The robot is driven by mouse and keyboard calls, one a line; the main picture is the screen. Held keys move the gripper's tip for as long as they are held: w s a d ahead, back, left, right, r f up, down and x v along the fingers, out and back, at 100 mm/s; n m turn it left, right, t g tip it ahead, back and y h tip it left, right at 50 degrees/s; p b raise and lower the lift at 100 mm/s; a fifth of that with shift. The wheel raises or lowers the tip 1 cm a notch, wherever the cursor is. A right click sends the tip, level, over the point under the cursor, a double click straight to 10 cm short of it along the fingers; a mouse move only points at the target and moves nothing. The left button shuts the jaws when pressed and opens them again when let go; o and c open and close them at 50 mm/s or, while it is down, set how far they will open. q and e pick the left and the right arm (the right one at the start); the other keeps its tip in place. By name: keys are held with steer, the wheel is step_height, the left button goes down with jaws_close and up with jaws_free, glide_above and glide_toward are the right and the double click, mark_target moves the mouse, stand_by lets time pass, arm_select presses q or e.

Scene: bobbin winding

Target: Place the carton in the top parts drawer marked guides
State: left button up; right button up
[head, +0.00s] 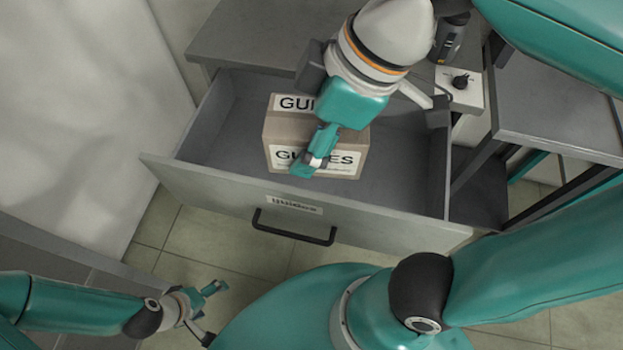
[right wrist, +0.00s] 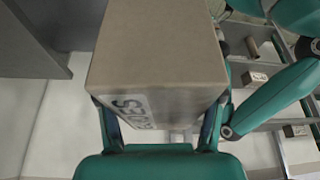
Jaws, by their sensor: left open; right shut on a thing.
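The carton (head: 283,127) is a brown box with white GUIDES labels on its top and front. It shows inside the outline of the open top drawer (head: 220,180), whose front carries a small label and a black handle. My right gripper (head: 318,150) is shut on the carton, over its label side. The right wrist view shows the carton (right wrist: 158,60) between both fingers. Whether the carton touches the drawer floor I cannot tell. My left gripper (head: 209,312) is open and empty, low at the left, in front of the drawer and apart from it.
A grey cabinet top (head: 240,35) lies behind the drawer. A small white box with a black knob (head: 460,85) and a dark cylinder (head: 450,38) stand at the right. A grey table (head: 555,110) is further right. The drawer has bare floor around the carton.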

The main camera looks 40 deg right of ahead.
steer(key=w+d+f+m+h+b, duration=0.1)
steer(key=w+d+f+m+b, duration=0.1)
steer(key=w+d+f+b, duration=0.35)
steer(key=w+d+f+m+t+b, duration=0.1)
steer(key=w+d+f+m+b, duration=0.1)
steer(key=w+f, duration=0.6)
steer(key=w+d+f+m+h+b, duration=0.1)
steer(key=w+d+f+m+b, duration=0.2)
steer(key=f, duration=0.7)
steer(key=shift+n, duration=0.3)
steer(key=f+b, duration=0.1)
steer(key=f, duration=0.4)
steer(key=d+f+b, duration=0.1)
steer(key=f, duration=0.4)
steer(key=f+b, duration=0.2)
steer(key=f, duration=0.3)
steer(key=shift+d+f, duration=0.15)
steer(key=shift+f+b, duration=0.9)
steer(key=shift+f, duration=1.45)
steer(key=o, duration=1.3)
steer(key=shift+r, duration=0.15)
